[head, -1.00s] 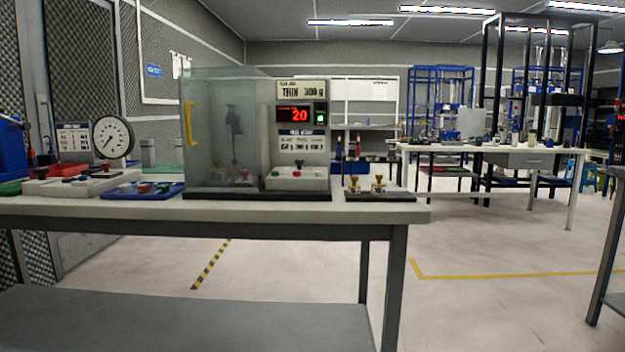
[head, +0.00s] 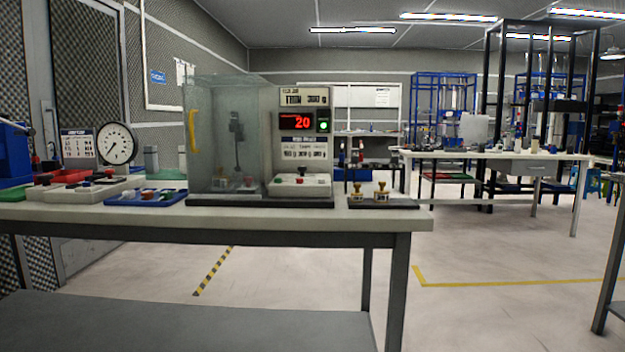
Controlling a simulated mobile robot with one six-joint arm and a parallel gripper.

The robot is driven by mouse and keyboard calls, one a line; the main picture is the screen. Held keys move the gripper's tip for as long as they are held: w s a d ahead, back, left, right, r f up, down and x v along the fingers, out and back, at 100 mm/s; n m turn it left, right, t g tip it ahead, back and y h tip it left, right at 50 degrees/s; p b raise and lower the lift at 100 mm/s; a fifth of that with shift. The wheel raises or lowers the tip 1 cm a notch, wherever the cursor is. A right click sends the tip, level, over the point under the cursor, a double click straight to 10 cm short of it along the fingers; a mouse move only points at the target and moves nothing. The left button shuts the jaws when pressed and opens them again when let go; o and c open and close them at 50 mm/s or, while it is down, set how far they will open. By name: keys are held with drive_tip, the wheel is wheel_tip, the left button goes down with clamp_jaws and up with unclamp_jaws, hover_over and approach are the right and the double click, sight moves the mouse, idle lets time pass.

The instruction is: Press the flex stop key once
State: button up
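A bench-top test machine (head: 303,150) stands on the near white-topped table, with a clear enclosure (head: 226,140) on its left side. Its red display (head: 296,121) reads about 20, and a green-lit button (head: 324,126) sits beside it. Another pale key box (head: 75,190) with coloured keys lies at the left of the table. I cannot read which key is marked flex stop. My gripper is not in view.
A blue tray (head: 146,197) with small coloured parts, a round dial gauge (head: 115,144) and a dark stand with two brass-coloured stamps (head: 369,192) share the table (head: 220,217). The floor to the right is open, with yellow lines. Another table (head: 500,154) stands behind.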

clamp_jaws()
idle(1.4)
